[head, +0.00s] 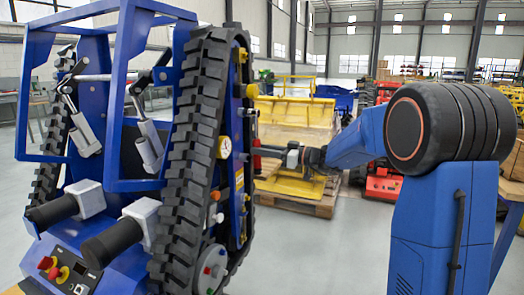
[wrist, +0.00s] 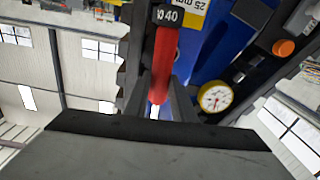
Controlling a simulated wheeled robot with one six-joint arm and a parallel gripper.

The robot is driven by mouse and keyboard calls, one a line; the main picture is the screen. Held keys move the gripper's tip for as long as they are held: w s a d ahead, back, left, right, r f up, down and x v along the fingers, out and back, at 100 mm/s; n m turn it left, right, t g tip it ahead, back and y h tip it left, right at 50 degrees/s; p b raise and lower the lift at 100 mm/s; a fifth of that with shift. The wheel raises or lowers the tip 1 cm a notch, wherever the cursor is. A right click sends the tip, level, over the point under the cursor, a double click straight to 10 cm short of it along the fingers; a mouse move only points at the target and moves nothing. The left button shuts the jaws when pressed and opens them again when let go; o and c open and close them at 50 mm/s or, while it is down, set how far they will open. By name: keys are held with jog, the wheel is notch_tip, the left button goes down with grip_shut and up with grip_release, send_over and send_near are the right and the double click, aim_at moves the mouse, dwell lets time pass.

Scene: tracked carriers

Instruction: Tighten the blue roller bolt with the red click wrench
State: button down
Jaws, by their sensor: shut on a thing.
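My gripper (head: 300,157) is at the side of the blue tracked carrier (head: 70,128), level with the middle of its near track. It is shut on the red click wrench (head: 268,152), which extends left towards the track side. In the wrist view the wrench's red handle (wrist: 164,62) lies between my gripper's fingers (wrist: 160,105), with a black block marked 40 at its far end. The wrench's working end is hidden, so I cannot tell whether it touches a bolt. I cannot make out the blue roller bolt for certain.
A yellow-rimmed gauge (head: 224,147) sits on the track side near the wrench; the gauge also shows in the wrist view (wrist: 215,97). A wooden pallet (head: 297,196) with yellow parts stands behind. Open floor lies below my arm.

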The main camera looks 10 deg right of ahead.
jog(key=shift+s+a+m, duration=0.3)
jog(key=shift+s+m, duration=0.1)
jog(key=shift+m, duration=0.1)
jog(key=shift+s, duration=0.1)
jog(key=shift+s+a+m, duration=0.4)
jog(key=shift+s+m, duration=0.05)
jog(key=shift+m, duration=0.05)
jog(key=shift+s+a+r+m, duration=0.15)
jog(key=shift+s+a+m, duration=0.25)
jog(key=shift+s+m, duration=0.15)
dwell(0.4)
jog(key=shift+s+a+r+m, duration=0.15)
jog(key=shift+s+a+m, duration=0.2)
jog(key=shift+s+m, duration=0.25)
jog(key=shift+w, duration=0.1)
